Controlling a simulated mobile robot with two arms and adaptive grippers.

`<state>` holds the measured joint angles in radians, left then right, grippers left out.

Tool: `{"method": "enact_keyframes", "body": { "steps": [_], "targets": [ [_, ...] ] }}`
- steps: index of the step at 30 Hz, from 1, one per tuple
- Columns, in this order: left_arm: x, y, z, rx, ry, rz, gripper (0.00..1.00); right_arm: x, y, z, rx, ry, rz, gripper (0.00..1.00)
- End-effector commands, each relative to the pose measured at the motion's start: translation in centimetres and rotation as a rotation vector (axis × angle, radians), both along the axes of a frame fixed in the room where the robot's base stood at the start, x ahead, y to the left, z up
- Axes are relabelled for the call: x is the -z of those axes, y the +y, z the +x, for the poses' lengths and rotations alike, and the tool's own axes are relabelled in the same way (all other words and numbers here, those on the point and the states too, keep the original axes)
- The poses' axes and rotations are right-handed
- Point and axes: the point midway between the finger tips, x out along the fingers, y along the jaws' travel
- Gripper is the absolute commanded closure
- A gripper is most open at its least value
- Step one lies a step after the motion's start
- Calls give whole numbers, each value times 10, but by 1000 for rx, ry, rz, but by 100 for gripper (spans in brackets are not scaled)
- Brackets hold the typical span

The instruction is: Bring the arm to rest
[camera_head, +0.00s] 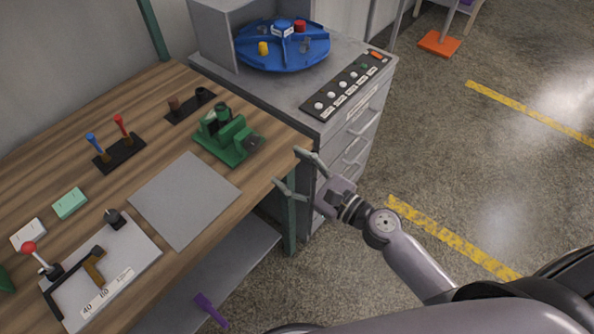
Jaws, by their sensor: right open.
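My right gripper (290,171) is open and empty at the right edge of the wooden workbench (165,131). One finger shows just past the bench corner and the other lies lower, by the bench edge; I cannot tell if either touches it. My right arm (411,258) reaches in from the lower right, with the gripper pointing left. My left gripper is not in view. No hoses show in this view.
A green fixture (229,138) and a grey mat (184,199) are on the bench near the gripper. A grey drawer cabinet (347,127) with a blue round tray (282,47) and button panel stands behind. Open floor (480,160) is to the right.

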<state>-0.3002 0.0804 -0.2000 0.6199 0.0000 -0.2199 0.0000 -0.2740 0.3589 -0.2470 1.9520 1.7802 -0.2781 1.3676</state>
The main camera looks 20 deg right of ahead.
Motion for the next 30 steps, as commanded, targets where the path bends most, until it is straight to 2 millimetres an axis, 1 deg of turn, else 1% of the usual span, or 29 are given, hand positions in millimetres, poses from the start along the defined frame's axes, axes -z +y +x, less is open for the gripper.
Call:
{"method": "enact_keyframes", "body": {
  "steps": [2,6,20,23,26,29,30],
  "targets": [
    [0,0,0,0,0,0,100,0,-4,-7,0,1,0,43],
    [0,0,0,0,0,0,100,0,-8,-11,0,-1,1,43],
    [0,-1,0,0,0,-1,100,0,-8,-11,0,-1,1,43],
    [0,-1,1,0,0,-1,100,5,-9,-10,3,0,-16,43],
    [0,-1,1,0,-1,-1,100,32,-14,-8,18,1,-114,43],
    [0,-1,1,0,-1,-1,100,87,-25,-9,32,2,-319,43],
    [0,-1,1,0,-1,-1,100,115,-31,-11,29,3,-427,43]
  ]
}}
